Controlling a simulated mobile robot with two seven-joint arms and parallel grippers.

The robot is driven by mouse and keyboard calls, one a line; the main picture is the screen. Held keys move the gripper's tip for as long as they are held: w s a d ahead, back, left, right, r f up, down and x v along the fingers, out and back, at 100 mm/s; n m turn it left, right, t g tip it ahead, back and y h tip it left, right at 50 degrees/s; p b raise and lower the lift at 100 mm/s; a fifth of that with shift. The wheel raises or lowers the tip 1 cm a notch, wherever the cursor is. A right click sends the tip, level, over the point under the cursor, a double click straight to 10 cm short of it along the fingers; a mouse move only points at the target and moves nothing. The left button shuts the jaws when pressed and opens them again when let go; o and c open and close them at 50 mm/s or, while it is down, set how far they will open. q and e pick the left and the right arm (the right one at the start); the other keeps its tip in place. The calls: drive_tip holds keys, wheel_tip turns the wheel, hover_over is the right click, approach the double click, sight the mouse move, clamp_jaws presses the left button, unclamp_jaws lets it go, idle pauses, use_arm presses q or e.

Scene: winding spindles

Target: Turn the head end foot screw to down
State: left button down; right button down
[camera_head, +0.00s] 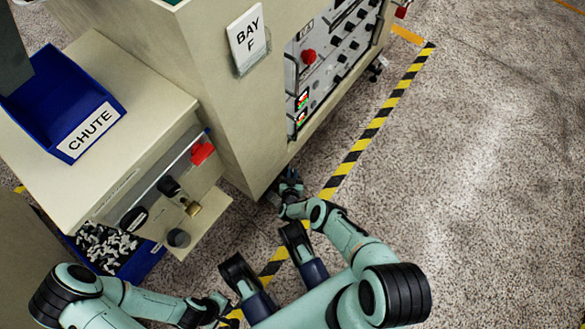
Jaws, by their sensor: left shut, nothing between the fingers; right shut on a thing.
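The tall beige machine cabinet (215,110) with the "BAY F" sign stands at the upper middle. My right gripper (288,184) is low at its near bottom corner, close to the floor. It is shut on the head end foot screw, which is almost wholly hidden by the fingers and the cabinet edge. I cannot tell how far the screw is turned. My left gripper (222,304) is shut and empty at the bottom of the view, well apart from the cabinet.
A beige side unit (150,110) carries a blue "CHUTE" bin (62,98); knobs and a red switch (202,152) stick out of its front. A blue tray of small parts (145,262) sits below. A yellow-black floor stripe (365,140) runs beside the cabinet; the floor rightward is clear.

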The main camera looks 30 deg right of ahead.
idle(0.3)
drive_tip(key=c, duration=1.1)
unclamp_jaws()
use_arm(q)
drive_tip(key=shift+s+a, duration=0.1)
use_arm(e)
drive_tip(key=shift+s+a+r, duration=0.1)
